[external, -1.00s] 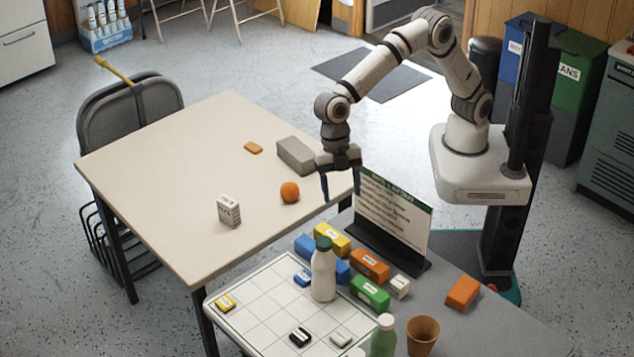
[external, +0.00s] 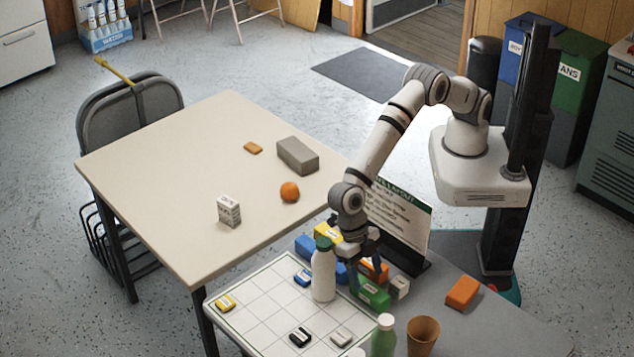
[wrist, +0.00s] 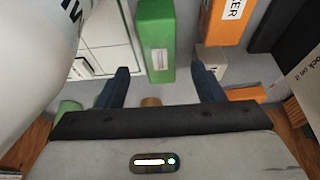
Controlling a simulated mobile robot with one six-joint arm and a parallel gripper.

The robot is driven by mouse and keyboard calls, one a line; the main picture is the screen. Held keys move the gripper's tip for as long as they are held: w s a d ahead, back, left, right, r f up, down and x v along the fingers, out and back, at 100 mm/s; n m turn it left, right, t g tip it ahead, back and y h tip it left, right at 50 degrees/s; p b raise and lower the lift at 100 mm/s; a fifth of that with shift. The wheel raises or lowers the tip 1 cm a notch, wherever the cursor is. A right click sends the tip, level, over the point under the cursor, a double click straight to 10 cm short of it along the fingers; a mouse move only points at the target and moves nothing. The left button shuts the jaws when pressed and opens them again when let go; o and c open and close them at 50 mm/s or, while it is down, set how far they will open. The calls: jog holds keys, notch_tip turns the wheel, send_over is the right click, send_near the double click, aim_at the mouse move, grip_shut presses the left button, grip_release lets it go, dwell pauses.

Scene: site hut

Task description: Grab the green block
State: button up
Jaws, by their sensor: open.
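The green block (external: 372,295) lies on the grey table beside the white grid board. In the wrist view the green block (wrist: 155,42) stands upright in the picture, in front of the gap between my fingers. My gripper (external: 366,274) is low over the group of blocks, by the green block. In the wrist view my gripper (wrist: 160,72) is open, with nothing between its fingers. Part of the green block is hidden by a finger in the external view.
A white bottle (external: 323,275) stands close at left. An orange block (external: 375,270), small white block (external: 400,287), yellow block (external: 328,232) and blue block (external: 305,245) crowd around. A sign (external: 408,225) stands behind. A green bottle (external: 384,338) and brown cup (external: 423,336) stand in front.

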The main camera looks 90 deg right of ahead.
aim_at(369, 287)
jog(key=x, duration=0.5)
jog(key=shift+f+p, duration=0.35)
jog(key=shift+f+b, duration=0.25)
jog(key=shift+b, duration=0.45)
jog(key=shift+c, duration=0.5)
jog(key=c, duration=1)
jog(key=shift+r, duration=0.1)
jog(key=shift+c, duration=0.2)
